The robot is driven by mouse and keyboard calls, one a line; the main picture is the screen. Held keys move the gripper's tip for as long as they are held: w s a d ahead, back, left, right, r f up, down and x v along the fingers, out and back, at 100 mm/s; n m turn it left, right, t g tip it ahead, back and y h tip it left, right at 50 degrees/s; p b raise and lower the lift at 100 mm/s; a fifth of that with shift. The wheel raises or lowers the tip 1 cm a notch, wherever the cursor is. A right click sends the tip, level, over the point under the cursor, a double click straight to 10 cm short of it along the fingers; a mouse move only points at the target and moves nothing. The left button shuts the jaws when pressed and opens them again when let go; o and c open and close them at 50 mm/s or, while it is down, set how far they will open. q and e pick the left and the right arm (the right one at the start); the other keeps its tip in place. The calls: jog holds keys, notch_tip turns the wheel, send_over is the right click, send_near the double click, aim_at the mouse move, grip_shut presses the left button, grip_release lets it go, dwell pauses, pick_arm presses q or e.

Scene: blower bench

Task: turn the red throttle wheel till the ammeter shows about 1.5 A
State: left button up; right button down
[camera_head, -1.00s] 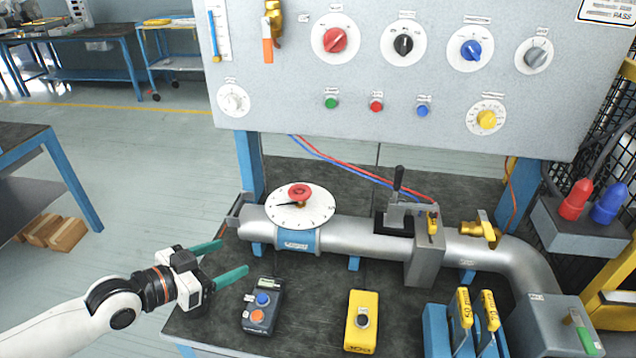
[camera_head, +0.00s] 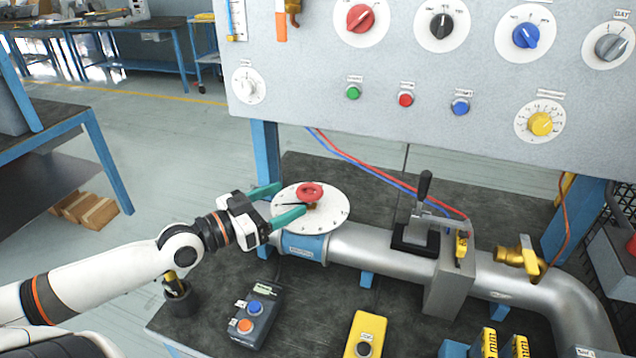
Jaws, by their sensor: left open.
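The red throttle wheel (camera_head: 310,192) stands above a white round dial plate (camera_head: 334,212) on the grey pipe. A dark pointer beside the wheel points left on the plate. My left gripper (camera_head: 290,203) is open at the plate's left side. Its two green fingers point right toward the wheel, one behind and one in front. The fingertips are just left of the wheel, and I cannot tell whether they touch it. No ammeter can be made out in this view. My right gripper is not in view.
A dark box with blue and orange buttons (camera_head: 253,318) and a yellow button box (camera_head: 366,335) lie in front of the pipe. A black-handled lever (camera_head: 421,195) stands right of the dial. The grey panel (camera_head: 300,110) with knobs rises behind.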

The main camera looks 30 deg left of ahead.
aim_at(318, 185)
pick_arm(q)
jog(key=shift+w+r, duration=0.15)
jog(key=shift+w, duration=0.25)
jog(key=shift+w+d+p, duration=0.1)
jog(key=shift+w+p, duration=0.2)
jog(key=shift+p, duration=0.05)
jog(key=p+x, duration=0.2)
jog(key=x, duration=0.4)
jog(key=shift+w+d, duration=0.15)
jog(key=shift+d, duration=0.05)
jog(key=shift+w+d, duration=0.3)
jog(key=shift+w, duration=0.25)
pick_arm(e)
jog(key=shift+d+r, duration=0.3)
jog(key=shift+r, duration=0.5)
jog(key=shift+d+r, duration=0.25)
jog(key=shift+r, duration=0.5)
